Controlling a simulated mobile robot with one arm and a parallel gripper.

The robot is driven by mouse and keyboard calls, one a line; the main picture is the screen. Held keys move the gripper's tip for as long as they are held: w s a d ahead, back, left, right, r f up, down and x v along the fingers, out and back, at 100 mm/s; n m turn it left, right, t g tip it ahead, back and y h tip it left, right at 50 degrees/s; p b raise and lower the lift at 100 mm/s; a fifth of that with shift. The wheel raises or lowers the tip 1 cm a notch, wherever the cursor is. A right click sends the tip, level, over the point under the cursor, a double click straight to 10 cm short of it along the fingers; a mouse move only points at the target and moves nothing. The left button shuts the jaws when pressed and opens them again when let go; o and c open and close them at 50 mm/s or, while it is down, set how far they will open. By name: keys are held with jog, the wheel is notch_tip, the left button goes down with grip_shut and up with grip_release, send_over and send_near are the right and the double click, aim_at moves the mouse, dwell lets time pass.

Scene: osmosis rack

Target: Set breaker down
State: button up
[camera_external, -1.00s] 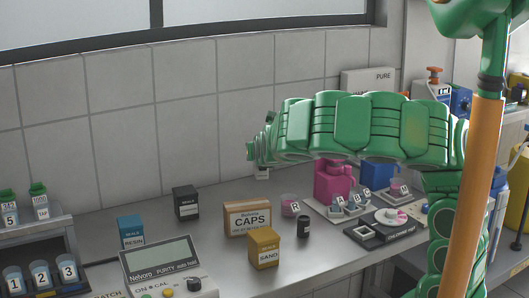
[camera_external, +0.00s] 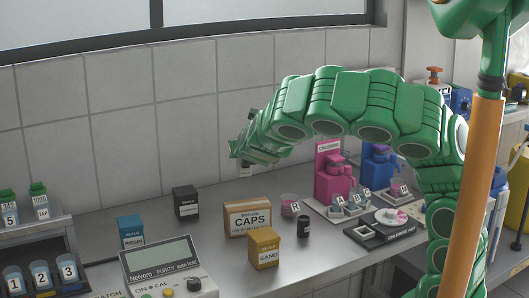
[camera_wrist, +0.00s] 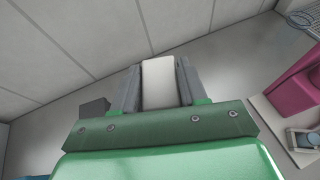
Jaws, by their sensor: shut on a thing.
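My gripper (camera_external: 243,158) is at the end of the green arm, in front of the tiled wall and above the back of the grey counter. In the wrist view my gripper (camera_wrist: 156,84) is shut on a plain white block (camera_wrist: 160,82), which I take to be the breaker. The block is between the two grey fingers.
The CAPS box (camera_external: 248,219), yellow SAND box (camera_external: 264,249) and dark box (camera_external: 186,202) stand on the counter. A pink CHLORINE dispenser (camera_external: 331,176), cups and a black tray (camera_external: 378,236) are right. A meter (camera_external: 160,262) is front left. The back counter strip looks clear.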

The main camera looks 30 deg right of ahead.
jog(key=w+a+r, duration=0.2)
jog(key=w+a, duration=0.2)
jog(key=w, duration=0.1)
jog(key=w+d+r+m+g+h, duration=0.2)
jog(key=w+d+r+m+h, duration=0.15)
jog(key=w, duration=0.45)
jog(key=s+d+f+m+g+h, duration=0.25)
jog(key=d+f+m+g, duration=0.3)
jog(key=d, duration=0.65)
jog(key=s+d+f+m+g+h, duration=0.1)
jog(key=d+f+m+g+h, duration=0.35)
jog(key=d, duration=0.65)
jog(key=shift+m+g+y, duration=0.4)
jog(key=shift+m+y, duration=0.15)
jog(key=shift+f, duration=4.4)
jog(key=shift+f, duration=0.1)
jog(key=o, duration=1.1)
